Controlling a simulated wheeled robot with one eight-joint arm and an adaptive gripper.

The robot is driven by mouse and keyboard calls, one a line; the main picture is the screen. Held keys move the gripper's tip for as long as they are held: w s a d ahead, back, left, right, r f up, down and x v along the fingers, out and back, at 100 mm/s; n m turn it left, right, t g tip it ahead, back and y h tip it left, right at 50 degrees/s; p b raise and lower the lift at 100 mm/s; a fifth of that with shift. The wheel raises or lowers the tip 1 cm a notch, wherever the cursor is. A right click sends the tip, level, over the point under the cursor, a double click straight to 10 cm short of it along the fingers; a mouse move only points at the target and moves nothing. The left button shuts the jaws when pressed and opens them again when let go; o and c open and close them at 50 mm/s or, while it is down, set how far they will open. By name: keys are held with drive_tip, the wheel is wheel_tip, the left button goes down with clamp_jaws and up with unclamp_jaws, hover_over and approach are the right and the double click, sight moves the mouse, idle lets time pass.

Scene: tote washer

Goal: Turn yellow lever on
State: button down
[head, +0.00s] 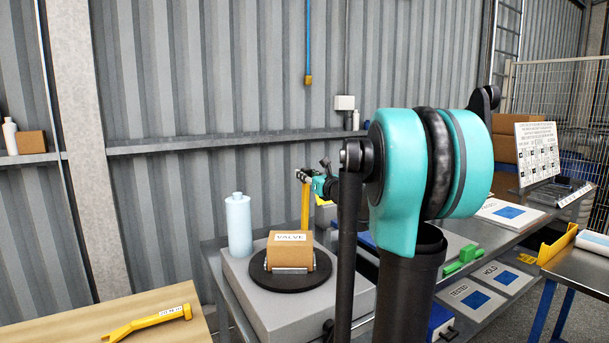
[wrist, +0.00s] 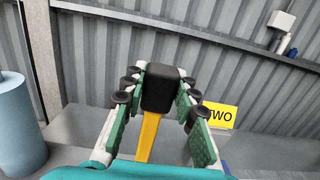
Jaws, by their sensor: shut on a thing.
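The yellow lever (head: 305,207) stands about upright behind a cardboard box labelled VALVE. In the wrist view its yellow shaft (wrist: 149,134) rises to a black knob (wrist: 160,88). My gripper (wrist: 158,92) has its green-padded fingers on both sides of the knob and is shut on it. In the head view my gripper (head: 307,177) is small and at the lever's top, partly hidden by my arm. The lever's base is hidden behind the box.
The VALVE box (head: 290,253) sits on a black round plate (head: 290,275) on a grey block. A pale blue bottle (head: 238,226) stands to its left. A yellow sign reading TWO (wrist: 219,115) is right of the lever. A yellow tool (head: 150,322) lies on the wooden table.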

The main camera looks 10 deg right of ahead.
drive_tip(key=s, duration=0.2)
drive_tip(key=s+d+f+t, duration=0.1)
drive_tip(key=s, duration=0.1)
drive_tip(key=s+d+t, duration=0.1)
drive_tip(key=s, duration=0.1)
drive_tip(key=shift+s+d+f+y, duration=0.15)
drive_tip(key=shift+s+f+y, duration=0.05)
drive_tip(key=shift+s+y, duration=0.15)
drive_tip(key=s+d+f, duration=0.2)
drive_tip(key=s+f, duration=0.5)
drive_tip(key=s, duration=0.2)
drive_tip(key=shift+d, duration=0.35)
drive_tip(key=shift+s+f, duration=0.1)
drive_tip(key=c, duration=1.2)
unclamp_jaws()
drive_tip(key=shift+o, duration=0.2)
drive_tip(key=v, duration=1.2)
